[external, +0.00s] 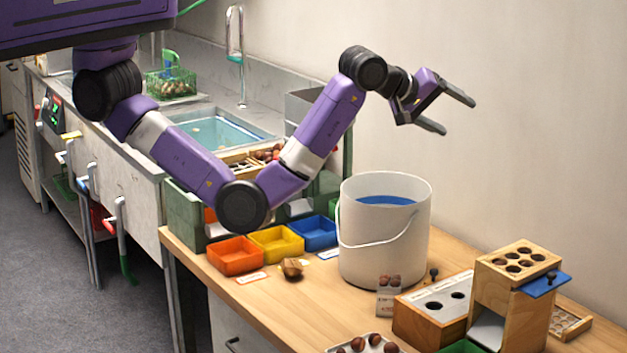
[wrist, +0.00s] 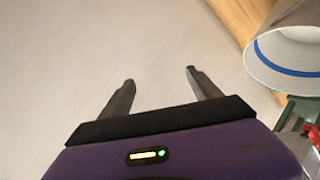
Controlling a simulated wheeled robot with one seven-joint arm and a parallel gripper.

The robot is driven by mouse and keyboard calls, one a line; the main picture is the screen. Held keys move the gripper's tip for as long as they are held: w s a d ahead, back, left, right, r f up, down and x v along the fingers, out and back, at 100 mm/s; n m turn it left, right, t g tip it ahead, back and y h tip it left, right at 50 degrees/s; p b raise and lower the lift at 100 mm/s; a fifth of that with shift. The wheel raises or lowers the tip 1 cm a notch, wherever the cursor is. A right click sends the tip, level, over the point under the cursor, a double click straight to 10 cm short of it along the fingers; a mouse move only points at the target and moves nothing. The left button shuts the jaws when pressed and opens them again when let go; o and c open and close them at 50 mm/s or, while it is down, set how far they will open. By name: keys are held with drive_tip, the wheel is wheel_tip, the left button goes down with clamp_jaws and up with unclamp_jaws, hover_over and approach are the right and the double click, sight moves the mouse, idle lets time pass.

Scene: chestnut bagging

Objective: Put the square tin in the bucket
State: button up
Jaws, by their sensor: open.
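The bucket (external: 385,245) is white with a wire handle and stands upright on the wooden bench. Blue shows inside it; I cannot tell what it is. The bucket also shows at the right edge of the wrist view (wrist: 295,77), cut off by the frame. My gripper (external: 456,115) is open and empty, raised above and to the right of the bucket, near the wall. In the wrist view the gripper (wrist: 160,77) has its two fingers apart with only pale wall between them. I cannot make out a square tin in either view.
Orange (external: 234,255), yellow (external: 276,246) and blue (external: 316,236) trays line the bench left of the bucket. A chestnut (external: 291,268) lies before them. A card (external: 389,298), a wooden box with holes (external: 430,318) and a wooden stand (external: 510,300) are at front right.

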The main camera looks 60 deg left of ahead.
sight(390, 285)
drive_tip(key=s+a+f+g, duration=0.1)
drive_tip(key=s+f+g, duration=0.2)
drive_tip(key=f, duration=0.8)
drive_tip(key=s+a+f+m+g+y, duration=0.1)
drive_tip(key=s+a+f+g, duration=0.1)
drive_tip(key=f, duration=1)
drive_tip(key=s+a+f+g+y+b, duration=0.1)
drive_tip(key=s+f+g, duration=0.3)
drive_tip(key=f, duration=0.8)
drive_tip(key=shift+s+a+f+m+g, duration=0.1)
drive_tip(key=shift+s+a+m+g, duration=0.1)
drive_tip(key=shift+g, duration=0.35)
drive_tip(key=shift+s+a+f+m+g, duration=0.1)
drive_tip(key=shift+s+g, duration=0.1)
drive_tip(key=shift+g, duration=0.35)
drive_tip(key=shift+a+f, duration=0.2)
drive_tip(key=shift+f, duration=0.95)
drive_tip(key=f, duration=0.5)
drive_tip(key=shift+w+a, duration=0.1)
drive_tip(key=shift+a, duration=0.2)
drive_tip(key=shift+r, duration=0.1)
drive_tip(key=c, duration=1.5)
clamp_jaws()
drive_tip(key=shift+r, duration=0.15)
